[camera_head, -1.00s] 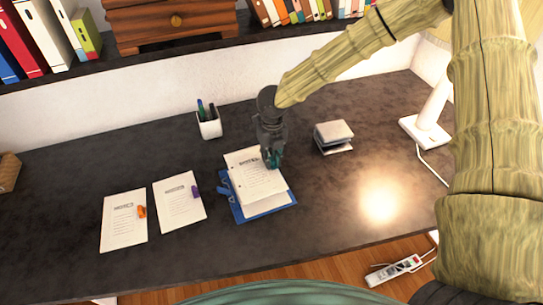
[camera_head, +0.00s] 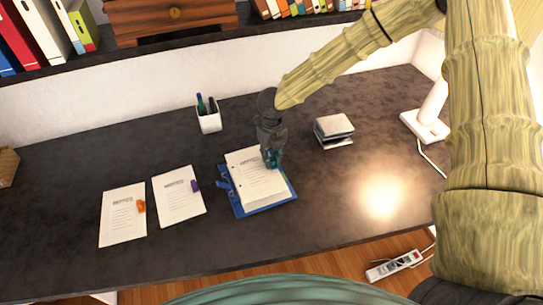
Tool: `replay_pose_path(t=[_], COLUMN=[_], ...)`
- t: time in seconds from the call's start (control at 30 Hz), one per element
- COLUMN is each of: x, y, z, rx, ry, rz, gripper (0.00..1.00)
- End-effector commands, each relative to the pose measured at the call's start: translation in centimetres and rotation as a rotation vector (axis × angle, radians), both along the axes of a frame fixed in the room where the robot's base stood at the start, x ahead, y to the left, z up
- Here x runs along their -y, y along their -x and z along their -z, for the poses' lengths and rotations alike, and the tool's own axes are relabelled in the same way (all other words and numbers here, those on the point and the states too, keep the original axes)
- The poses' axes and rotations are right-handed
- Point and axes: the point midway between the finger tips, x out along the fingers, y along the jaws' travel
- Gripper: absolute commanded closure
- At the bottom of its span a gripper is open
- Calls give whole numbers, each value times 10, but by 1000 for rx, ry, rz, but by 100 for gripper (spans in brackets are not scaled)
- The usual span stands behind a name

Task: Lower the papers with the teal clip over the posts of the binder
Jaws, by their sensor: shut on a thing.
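The papers (camera_head: 262,189) lie over the blue binder (camera_head: 236,208), nearly lined up with it. The binder lies open on the dark desk, and its blue edge shows at the left, bottom and right. The teal clip (camera_head: 273,160) is at the top right edge of the papers. My gripper (camera_head: 271,157) points down and is shut on the teal clip. The binder's posts are too small to make out, so I cannot tell whether they pass through the holes at the papers' left side.
Two sheets lie to the left, one with an orange clip (camera_head: 141,206) and one with a purple clip (camera_head: 194,186). A pen cup (camera_head: 209,120) stands behind, a grey stack (camera_head: 333,129) to the right, and a white lamp (camera_head: 428,122) farther right. The front of the desk is clear.

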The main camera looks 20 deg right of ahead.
Motion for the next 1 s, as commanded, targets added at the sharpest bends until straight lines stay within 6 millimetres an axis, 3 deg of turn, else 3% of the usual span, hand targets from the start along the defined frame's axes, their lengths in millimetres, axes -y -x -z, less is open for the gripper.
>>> replay_pose_path(t=[1.0], x=[0], y=[0], z=[32], rx=[0], ry=[0], rz=[-1], gripper=[100])
